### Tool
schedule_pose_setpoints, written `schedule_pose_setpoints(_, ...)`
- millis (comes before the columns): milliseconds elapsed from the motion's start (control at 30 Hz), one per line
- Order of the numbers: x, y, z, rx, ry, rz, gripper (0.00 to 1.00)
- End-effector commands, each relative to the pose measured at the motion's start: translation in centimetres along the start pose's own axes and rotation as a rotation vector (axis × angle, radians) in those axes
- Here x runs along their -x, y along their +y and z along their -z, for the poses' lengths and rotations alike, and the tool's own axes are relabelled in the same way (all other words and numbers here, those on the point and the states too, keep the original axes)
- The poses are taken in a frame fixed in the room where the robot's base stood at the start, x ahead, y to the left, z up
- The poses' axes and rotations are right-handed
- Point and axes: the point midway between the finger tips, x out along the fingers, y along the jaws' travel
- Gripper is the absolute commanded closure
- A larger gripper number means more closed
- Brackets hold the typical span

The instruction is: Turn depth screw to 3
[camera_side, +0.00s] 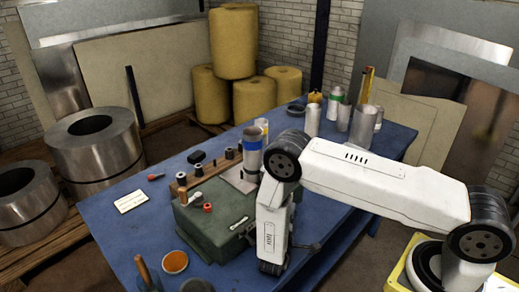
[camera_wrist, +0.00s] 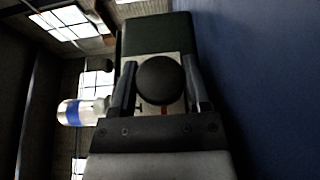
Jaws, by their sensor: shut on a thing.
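The green machine (camera_side: 215,225) stands on the blue table, with a light scale plate (camera_side: 238,223) on its near face. In the wrist view, the dark round knob of the depth screw (camera_wrist: 160,80) sits in front of a pale dial plate (camera_wrist: 142,108) with a red mark on the green body (camera_wrist: 155,35). My gripper (camera_wrist: 160,66) has one finger on each side of the knob and is shut on it. In the side view, my white arm hides this knob and the fingertips. The number at the mark is too small to read.
A wooden rack with dark pegs (camera_side: 203,174) and a blue-banded cylinder (camera_side: 252,152) stand behind the machine. Cans and tubes (camera_side: 363,125) stand at the table's far right. A card (camera_side: 131,201) lies left.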

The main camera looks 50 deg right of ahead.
Motion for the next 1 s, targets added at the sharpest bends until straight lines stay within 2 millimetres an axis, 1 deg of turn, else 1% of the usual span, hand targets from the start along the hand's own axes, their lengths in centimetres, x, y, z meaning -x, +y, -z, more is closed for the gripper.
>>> schedule_pose_setpoints(167,-0.01,0.06,0.04,-0.016,0.001,0.038,0.98)
schedule_pose_setpoints(567,0.01,0.06,0.04,-0.099,0.001,0.238,0.98)
schedule_pose_setpoints(900,0.05,-0.01,0.0,-0.104,0.001,0.253,0.98)
schedule_pose_setpoints(933,0.05,-0.01,0.0,-0.104,0.001,0.253,0.36)
schedule_pose_setpoints(967,0.05,-0.01,0.0,-0.104,0.001,0.253,0.27)
schedule_pose_setpoints(1000,0.05,-0.01,0.0,-0.104,0.001,0.253,0.27)
